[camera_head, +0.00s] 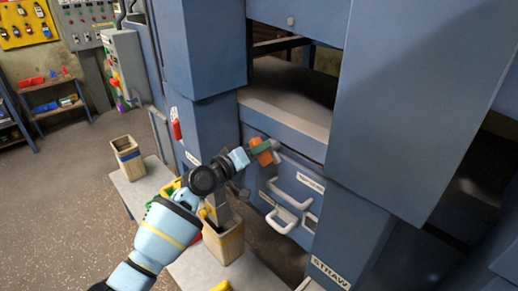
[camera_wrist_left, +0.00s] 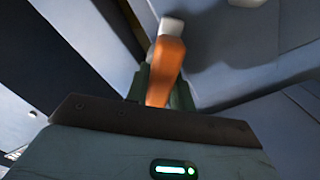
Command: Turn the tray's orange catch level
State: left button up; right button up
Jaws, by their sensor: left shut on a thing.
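The orange catch (camera_head: 262,152) is on the front of the blue machine, at the top of the tray front (camera_head: 288,182) with its white handles. It also shows in the left wrist view (camera_wrist_left: 167,66), running from my fingers up to a pale end piece. My left gripper (camera_head: 258,152) is shut on the catch, its green fingers on either side of it; it shows in the left wrist view too (camera_wrist_left: 160,92). The catch's exact angle is hard to tell behind the fingers. My right gripper is not in view.
Tall blue machine panels (camera_head: 425,110) stand close on the right. A light bench (camera_head: 145,188) below holds a tan bin (camera_head: 127,157) and another tan bin (camera_head: 225,240) under my left arm. A shelf (camera_head: 52,98) stands at the far left. Open speckled floor lies left.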

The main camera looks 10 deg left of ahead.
pick_arm(q)
jog(key=n+p, duration=0.1)
jog(key=n, duration=0.4)
jog(key=shift+f+n+p, duration=0.15)
jog(key=shift+n+p, duration=0.15)
jog(key=shift+n, duration=1.2)
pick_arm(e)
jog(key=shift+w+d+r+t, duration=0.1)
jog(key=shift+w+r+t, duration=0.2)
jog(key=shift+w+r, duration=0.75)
pick_arm(q)
jog(key=shift+f+n, duration=0.1)
jog(key=shift+n, duration=0.3)
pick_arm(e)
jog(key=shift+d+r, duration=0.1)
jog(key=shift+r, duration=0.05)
pick_arm(q)
jog(key=o, duration=1)
jog(key=shift+a, duration=0.1)
jog(key=shift+s+a, duration=0.2)
jog(key=shift+s, duration=0.1)
jog(key=shift+v, duration=3.55)
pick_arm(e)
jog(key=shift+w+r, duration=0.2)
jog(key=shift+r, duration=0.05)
